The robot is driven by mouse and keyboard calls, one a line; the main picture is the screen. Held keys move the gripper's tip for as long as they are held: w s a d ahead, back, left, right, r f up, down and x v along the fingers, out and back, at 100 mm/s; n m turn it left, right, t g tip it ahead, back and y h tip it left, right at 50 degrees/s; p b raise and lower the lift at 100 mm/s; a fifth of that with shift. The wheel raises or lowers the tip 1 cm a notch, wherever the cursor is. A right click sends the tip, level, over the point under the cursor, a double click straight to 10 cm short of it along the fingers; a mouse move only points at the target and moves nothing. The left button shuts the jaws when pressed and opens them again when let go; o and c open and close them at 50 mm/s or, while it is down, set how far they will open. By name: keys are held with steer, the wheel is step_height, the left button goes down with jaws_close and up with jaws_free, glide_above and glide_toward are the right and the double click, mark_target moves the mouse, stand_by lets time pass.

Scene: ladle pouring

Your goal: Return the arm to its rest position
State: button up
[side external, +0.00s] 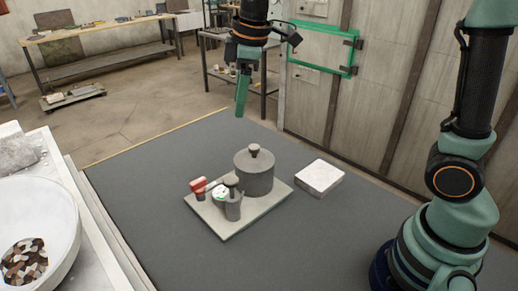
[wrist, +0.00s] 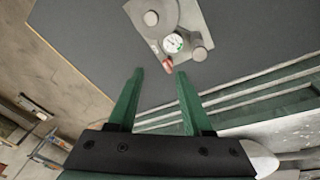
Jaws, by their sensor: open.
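My gripper (side external: 241,108) hangs in the air above the far part of the dark work surface, its green fingers pointing down. In the wrist view my gripper (wrist: 160,74) has its two fingers spread apart with nothing between them. Beyond the fingertips, a pale board (side external: 228,222) carries a grey lidded pot (side external: 253,181), a small grey vessel (side external: 232,211), a white dial-like disc (side external: 219,193) and a red-headed item (side external: 197,185). My gripper touches none of them. I cannot make out a ladle for certain.
A white block (side external: 319,178) lies right of the board. A white bowl (side external: 66,235) with brown and white pieces stands at the left edge. A wooden bench (side external: 105,30) and a dark cart (side external: 270,83) stand behind. The dark work surface (side external: 140,175) is otherwise mostly clear.

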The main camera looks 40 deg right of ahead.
steer(key=s+d+f+m+t, duration=0.1)
steer(key=s+d+m, duration=0.3)
steer(key=s+m, duration=0.1)
steer(key=s+d+f+m+t, duration=0.1)
steer(key=s+d+m+t, duration=0.1)
steer(key=s+m, duration=0.3)
steer(key=s+d, duration=0.1)
steer(key=s, duration=0.2)
steer(key=shift+s+d, duration=0.3)
steer(key=shift+d, duration=0.1)
